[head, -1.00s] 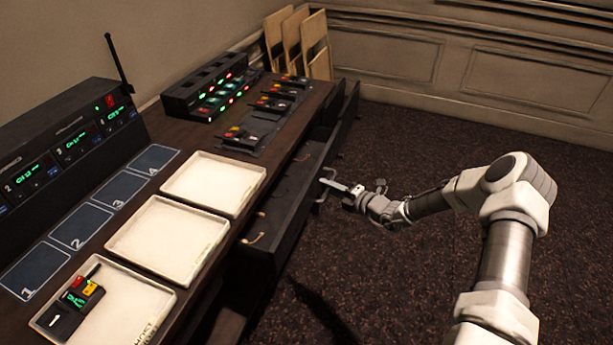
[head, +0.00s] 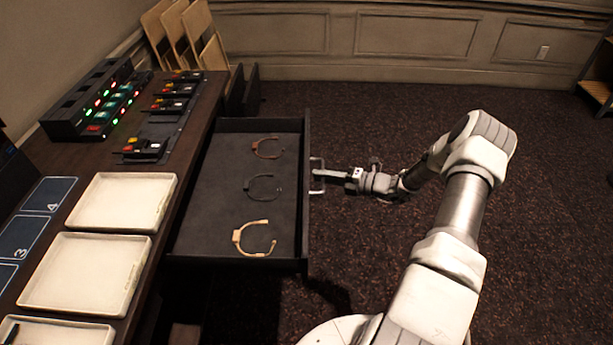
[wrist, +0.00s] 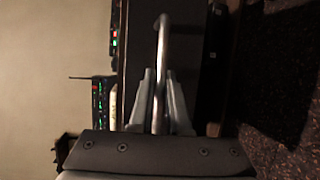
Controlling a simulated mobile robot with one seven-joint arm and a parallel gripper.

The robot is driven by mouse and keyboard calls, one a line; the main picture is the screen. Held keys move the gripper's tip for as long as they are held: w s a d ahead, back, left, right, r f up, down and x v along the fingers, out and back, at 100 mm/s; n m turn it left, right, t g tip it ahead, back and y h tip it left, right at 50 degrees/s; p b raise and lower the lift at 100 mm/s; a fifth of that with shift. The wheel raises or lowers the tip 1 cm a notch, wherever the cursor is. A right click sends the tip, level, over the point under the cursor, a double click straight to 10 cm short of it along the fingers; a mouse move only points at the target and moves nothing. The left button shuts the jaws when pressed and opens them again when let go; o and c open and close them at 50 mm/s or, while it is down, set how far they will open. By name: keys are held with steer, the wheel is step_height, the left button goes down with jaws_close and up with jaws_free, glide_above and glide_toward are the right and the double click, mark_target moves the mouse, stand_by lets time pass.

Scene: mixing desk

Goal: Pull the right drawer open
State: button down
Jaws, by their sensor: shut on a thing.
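The drawer (head: 212,205) stands well out from the desk in the head view, with its dark grey inside showing. Several headset-like bands lie in it: a brown one (head: 266,148), a dark one (head: 264,187) and a tan one (head: 253,238). A metal bar handle (head: 317,176) is on the drawer front. My gripper (head: 322,175) is shut on this handle from the right side. In the wrist view the handle (wrist: 161,60) runs between the two fingers of my gripper (wrist: 160,100).
White trays (head: 123,201) and numbered pads (head: 44,195) lie on the desk top at left. A rack with lit buttons (head: 95,105) stands behind. Another dark drawer (head: 250,88) juts out at the back. The carpet (head: 400,120) right of the drawer is clear.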

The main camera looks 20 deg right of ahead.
steer(key=shift+s+d, duration=0.3)
steer(key=shift+d, duration=0.35)
steer(key=c, duration=0.9)
jaws_free()
steer(key=shift+d, duration=0.1)
steer(key=p+v, duration=0.1)
steer(key=v, duration=1.6)
steer(key=shift+s+d, duration=0.1)
steer(key=shift+r, duration=0.1)
